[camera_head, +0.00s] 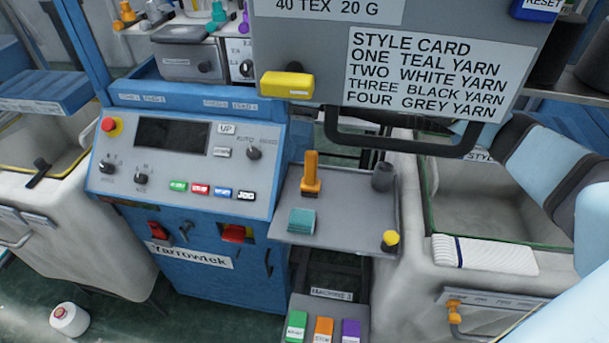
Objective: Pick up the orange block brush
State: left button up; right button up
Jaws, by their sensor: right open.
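The orange block brush (311,174) stands upright on the grey shelf (342,190) beside the blue machine, its orange handle up and its darker block end on the shelf. A teal block (301,220) sits in front of it on the same shelf. My right arm comes in from the right edge, light blue with dark bands. Its gripper end lies well to the right of the brush, and the grey sign panel and its black handle hide most of it. The fingertips do not show clearly; nothing is seen held. My left gripper is not in view.
A dark cup (382,177) and a yellow-topped dark item (391,241) stand on the shelf's right side. A folded white cloth (486,255) lies on the right bin's edge.

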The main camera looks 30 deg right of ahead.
aim_at(311, 152)
jog(key=w+d+r+h, duration=0.2)
jog(key=d, duration=0.2)
jog(key=shift+t, duration=0.4)
notch_tip(311, 152, down, 8)
jog(key=shift+s+a+f+p, duration=0.1)
jog(key=shift+s+p, duration=0.05)
jog(key=shift+p, duration=0.2)
jog(key=f, duration=0.2)
jog(key=w+f+p, duration=0.1)
jog(key=f, duration=0.1)
jog(key=shift+a+f, duration=0.2)
jog(key=shift+f, duration=0.4)
grip_shut()
jog(key=shift+r, duration=0.1)
